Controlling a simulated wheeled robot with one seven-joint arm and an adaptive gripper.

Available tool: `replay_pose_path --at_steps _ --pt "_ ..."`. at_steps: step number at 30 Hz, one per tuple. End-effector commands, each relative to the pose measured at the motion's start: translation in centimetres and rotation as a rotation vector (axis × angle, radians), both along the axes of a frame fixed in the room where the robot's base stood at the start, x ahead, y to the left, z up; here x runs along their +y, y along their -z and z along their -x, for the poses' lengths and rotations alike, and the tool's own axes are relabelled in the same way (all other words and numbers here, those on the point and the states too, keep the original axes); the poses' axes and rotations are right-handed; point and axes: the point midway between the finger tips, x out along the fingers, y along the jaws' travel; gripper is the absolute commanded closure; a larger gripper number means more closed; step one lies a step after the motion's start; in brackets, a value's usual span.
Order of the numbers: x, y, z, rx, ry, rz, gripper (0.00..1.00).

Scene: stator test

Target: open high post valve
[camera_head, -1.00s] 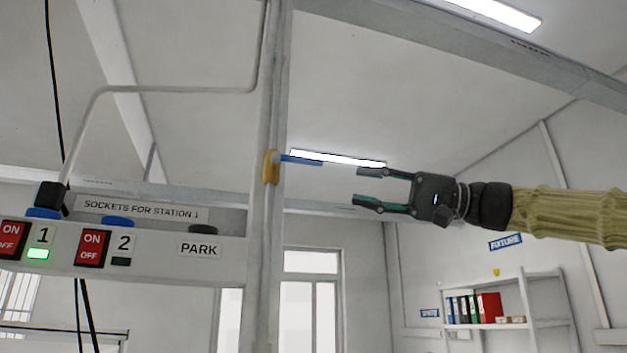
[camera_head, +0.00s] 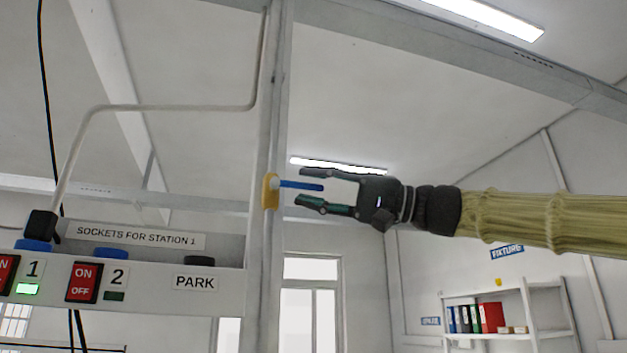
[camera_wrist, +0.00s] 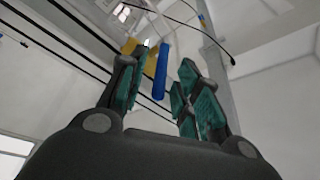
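The valve has a blue lever handle (camera_head: 301,185) that sticks out to the right from a yellow body (camera_head: 270,191) on the grey post (camera_head: 267,120). My gripper (camera_head: 318,187) is open, with one finger above the lever and one below it in the head view. The lever's free end lies between the fingertips, with gaps on both sides. In the wrist view, the blue lever (camera_wrist: 161,70) shows between the open green-padded fingers (camera_wrist: 160,95), nearer the left finger. The yellow body (camera_wrist: 130,47) is partly hidden behind that finger. I cannot tell whether the finger touches the lever.
A socket panel (camera_head: 140,262) with red ON/OFF switches and a PARK label stands left of the post. A grey pipe (camera_head: 175,107) and black cables run near it. A shelf (camera_head: 535,337) with binders is far back right. The space right of the post is free except for my arm.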

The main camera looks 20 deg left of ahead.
Motion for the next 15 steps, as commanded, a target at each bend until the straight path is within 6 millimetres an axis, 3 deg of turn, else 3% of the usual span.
replay_pose_path --at_steps 11,15 --pt "0.32 -0.04 0.05 0.0 0.001 0.0 0.69" --pt "0.31 -0.03 0.06 0.0 0.001 0.0 0.94"
